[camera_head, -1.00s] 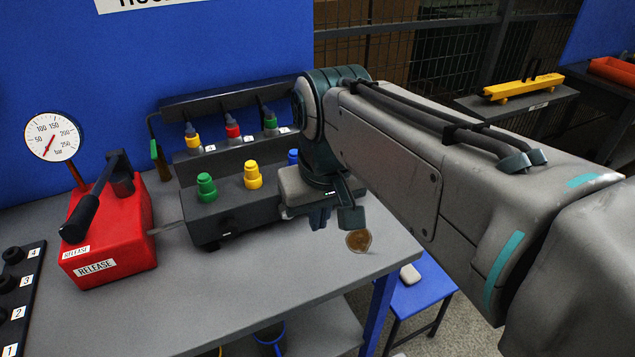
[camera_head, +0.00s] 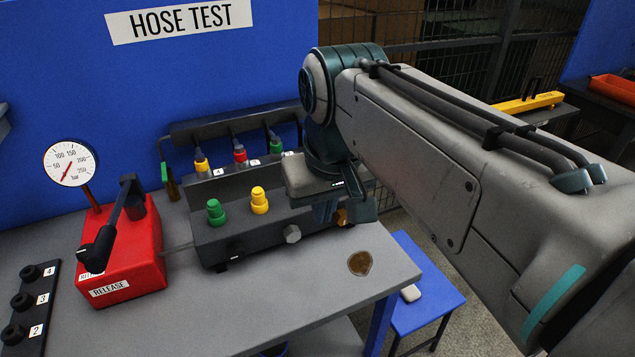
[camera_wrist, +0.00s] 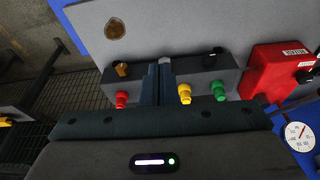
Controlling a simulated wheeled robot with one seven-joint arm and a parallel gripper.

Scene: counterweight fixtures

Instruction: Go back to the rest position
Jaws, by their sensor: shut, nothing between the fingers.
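My gripper (camera_head: 343,208) is at the right end of the dark valve block (camera_head: 270,228), above the bench, with my arm reaching in from the right. In the wrist view my gripper (camera_wrist: 158,66) shows its two fingers together with nothing between them, in front of the valve block. A green cap (camera_head: 216,212) and a yellow cap (camera_head: 259,200) stand on the block to the left of my gripper. A red cap (camera_wrist: 121,99) shows in the wrist view on the other side of the fingers. Part of the block is hidden behind my gripper.
A red pump (camera_head: 130,260) with a black lever and a pressure gauge (camera_head: 70,163) stands at left. Hoses with coloured fittings hang from a rack (camera_head: 235,128) behind. The bench (camera_head: 300,290) is mostly clear in front, with a brown stain (camera_head: 360,263). A blue stool (camera_head: 425,290) stands at right.

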